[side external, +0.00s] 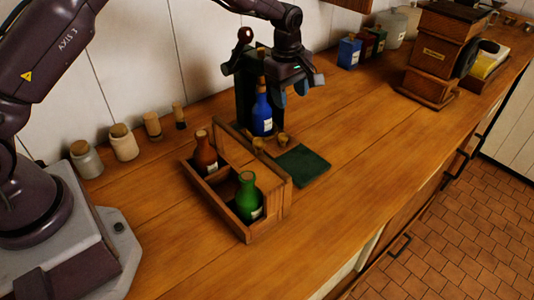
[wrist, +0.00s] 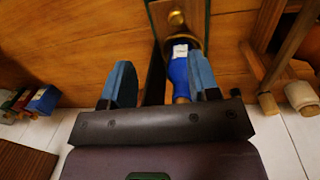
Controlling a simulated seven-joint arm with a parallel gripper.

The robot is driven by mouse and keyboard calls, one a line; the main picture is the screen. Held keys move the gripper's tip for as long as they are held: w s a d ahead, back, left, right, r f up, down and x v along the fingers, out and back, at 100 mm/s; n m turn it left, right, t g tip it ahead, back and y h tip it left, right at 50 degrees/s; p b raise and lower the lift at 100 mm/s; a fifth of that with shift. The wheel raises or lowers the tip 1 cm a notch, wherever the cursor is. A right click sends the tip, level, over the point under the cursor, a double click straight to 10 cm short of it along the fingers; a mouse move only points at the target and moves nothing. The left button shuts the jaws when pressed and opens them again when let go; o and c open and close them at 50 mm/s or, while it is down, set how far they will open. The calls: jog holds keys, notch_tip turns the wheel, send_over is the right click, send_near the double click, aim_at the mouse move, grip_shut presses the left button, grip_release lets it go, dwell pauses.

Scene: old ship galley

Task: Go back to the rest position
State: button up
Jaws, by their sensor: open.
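My gripper (side external: 298,88) is open and empty, above the counter just right of the blue bottle (side external: 262,113). In the wrist view, its two blue fingers (wrist: 160,82) are spread apart. The blue bottle (wrist: 180,72) shows there close to the right finger; I cannot tell whether they touch. In the side view the bottle stands upright at a dark green stand (side external: 243,92), which is partly hidden behind it and the arm.
A wooden crate (side external: 222,212) holds a red-brown bottle (side external: 205,152) and a green bottle (side external: 248,197). A dark green mat (side external: 303,165) lies beside it. Corked jars (side external: 123,143) line the wall. A wooden grinder-like box (side external: 437,55) stands right. The front counter is clear.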

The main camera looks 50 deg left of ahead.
notch_tip(320, 180, up, 11)
jog(key=d+m+t, duration=0.1)
jog(key=m+t, duration=0.1)
jog(key=s+r+m+t, duration=0.1)
jog(key=s+r+m, duration=0.4)
jog(key=s+r, duration=0.5)
jog(key=s+a+m, duration=0.1)
jog(key=s+m, duration=0.4)
jog(key=s, duration=0.6)
jog(key=s+a+f+m+t, duration=0.1)
jog(key=s+m, duration=0.4)
jog(key=s, duration=0.7)
jog(key=shift+s+a+f+m, duration=0.25)
jog(key=shift+s+a+m, duration=0.05)
